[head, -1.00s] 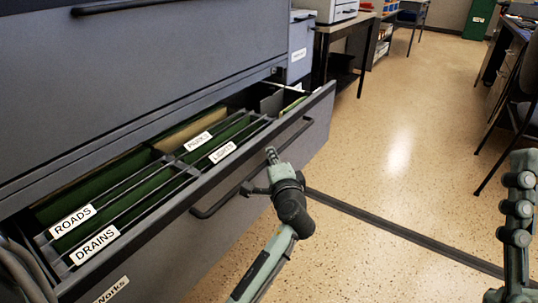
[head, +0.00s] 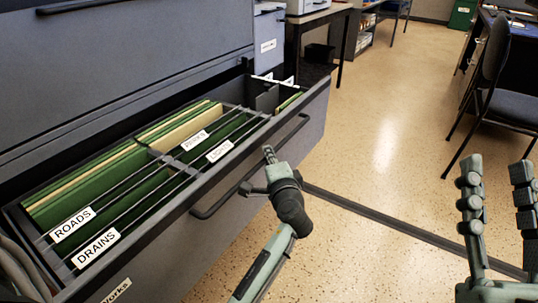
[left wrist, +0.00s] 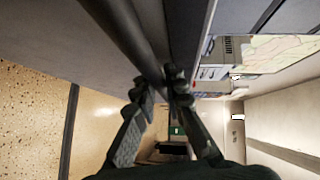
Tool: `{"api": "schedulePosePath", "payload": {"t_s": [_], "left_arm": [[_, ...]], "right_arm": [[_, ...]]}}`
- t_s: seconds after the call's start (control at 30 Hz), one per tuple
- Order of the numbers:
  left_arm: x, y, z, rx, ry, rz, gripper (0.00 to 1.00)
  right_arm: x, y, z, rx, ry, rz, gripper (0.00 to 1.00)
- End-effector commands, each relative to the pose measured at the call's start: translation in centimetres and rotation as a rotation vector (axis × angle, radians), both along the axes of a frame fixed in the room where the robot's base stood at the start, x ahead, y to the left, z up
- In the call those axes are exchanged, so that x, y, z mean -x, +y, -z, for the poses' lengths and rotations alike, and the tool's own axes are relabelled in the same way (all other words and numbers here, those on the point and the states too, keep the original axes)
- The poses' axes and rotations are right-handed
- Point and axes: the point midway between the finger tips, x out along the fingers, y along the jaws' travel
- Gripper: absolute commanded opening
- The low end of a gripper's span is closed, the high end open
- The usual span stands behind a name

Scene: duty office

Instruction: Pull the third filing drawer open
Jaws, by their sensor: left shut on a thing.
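The filing drawer (head: 262,183) is grey and stands pulled out of the cabinet. Hanging green folders show inside, with tags ROADS, DRAINS and others. Its dark bar handle (head: 295,132) runs along the front. My left gripper (head: 268,158) is shut on this handle, near its middle. In the left wrist view the bar (left wrist: 128,32) passes between the fingertips (left wrist: 162,90). My right gripper (head: 497,172) is at the lower right, fingers apart and empty, away from the cabinet.
A closed upper drawer (head: 120,65) with its own handle is above. A black chair (head: 492,95) stands at the desk on the right. A table (head: 320,18) stands beyond the cabinet. The speckled floor (head: 385,150) between them is clear.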

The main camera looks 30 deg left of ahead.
Motion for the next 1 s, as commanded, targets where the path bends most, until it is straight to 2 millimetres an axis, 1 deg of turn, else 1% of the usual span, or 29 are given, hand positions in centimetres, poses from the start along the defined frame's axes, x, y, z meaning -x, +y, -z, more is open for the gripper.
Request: {"api": "schedulePosePath", "payload": {"t_s": [0.23,0.6,0.63,0.77,0.8,1.0], "left_arm": [[-0.01,-0.07,0.08,0.001,0.0,0.002,0.0],[-0.02,-0.05,0.06,0.001,0.001,0.001,0.0],[-0.01,-0.04,0.06,0.001,0.001,0.001,0.14],[-0.01,-0.02,0.05,0.001,0.001,0.001,0.31],[-0.01,-0.02,0.04,0.0,0.0,0.001,0.33],[-0.01,0.02,0.0,0.0,0.0,0.0,0.33]], "right_arm": [[0.01,0.15,0.44,0.004,0.022,-0.004,0.4],[0.05,0.23,0.4,0.004,0.023,-0.006,0.4],[0.05,0.23,0.38,0.004,0.022,-0.006,0.4],[0.04,0.22,0.29,0.004,0.019,-0.006,0.4],[0.05,0.21,0.26,0.004,0.019,-0.006,0.4],[0.05,0.18,0.14,0.005,0.014,-0.005,0.4]]}}
